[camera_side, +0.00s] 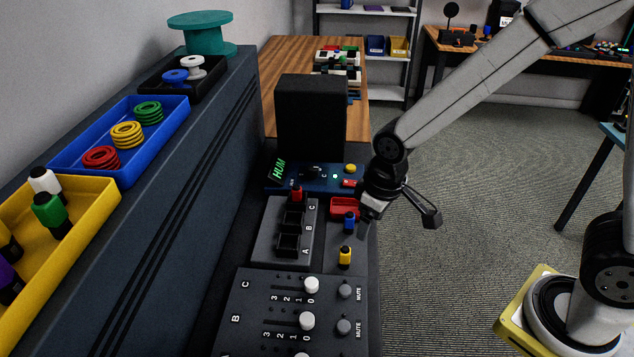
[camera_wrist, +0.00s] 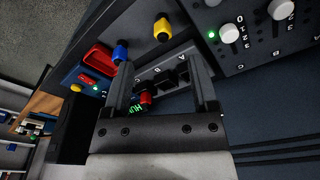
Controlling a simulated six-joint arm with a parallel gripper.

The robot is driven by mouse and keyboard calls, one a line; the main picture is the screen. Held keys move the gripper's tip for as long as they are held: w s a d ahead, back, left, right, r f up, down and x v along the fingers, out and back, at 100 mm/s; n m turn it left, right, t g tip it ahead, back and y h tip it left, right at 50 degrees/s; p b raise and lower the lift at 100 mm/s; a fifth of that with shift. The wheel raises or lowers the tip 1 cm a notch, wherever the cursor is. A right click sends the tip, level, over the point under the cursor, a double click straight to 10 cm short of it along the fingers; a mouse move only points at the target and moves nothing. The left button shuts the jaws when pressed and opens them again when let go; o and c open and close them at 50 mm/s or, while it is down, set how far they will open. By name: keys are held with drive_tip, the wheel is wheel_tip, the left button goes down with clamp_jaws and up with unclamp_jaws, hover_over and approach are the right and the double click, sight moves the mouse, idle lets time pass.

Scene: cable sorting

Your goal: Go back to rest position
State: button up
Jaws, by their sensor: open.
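My gripper (camera_side: 384,198) is beside the right edge of the dark bench in the side view, near the blue plug and the red tray. In the wrist view my gripper (camera_wrist: 163,78) has its two fingers apart, with nothing held between them. A red plug (camera_side: 296,194) stands at slot C of the grey A-B-C block (camera_side: 266,240); slots B and A look empty. The red plug also shows between the fingers in the wrist view (camera_wrist: 146,98), beyond them. A blue plug (camera_side: 349,222) and a yellow plug (camera_side: 344,256) stand upright right of the block.
A red tray (camera_side: 336,203) sits behind the blue plug. A black box (camera_side: 308,115) stands behind the blue HUM panel (camera_side: 325,186). A slider mixer (camera_side: 252,303) is in front. A yellow bin (camera_side: 97,225) and a blue bin (camera_side: 178,120) sit on the left ledge.

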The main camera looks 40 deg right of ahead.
drive_tip(key=s+d+m+t, duration=0.1)
drive_tip(key=s+d+m, duration=0.1)
drive_tip(key=s+d, duration=0.3)
drive_tip(key=shift+d+r+m, duration=0.4)
drive_tip(key=shift+d, duration=0.85)
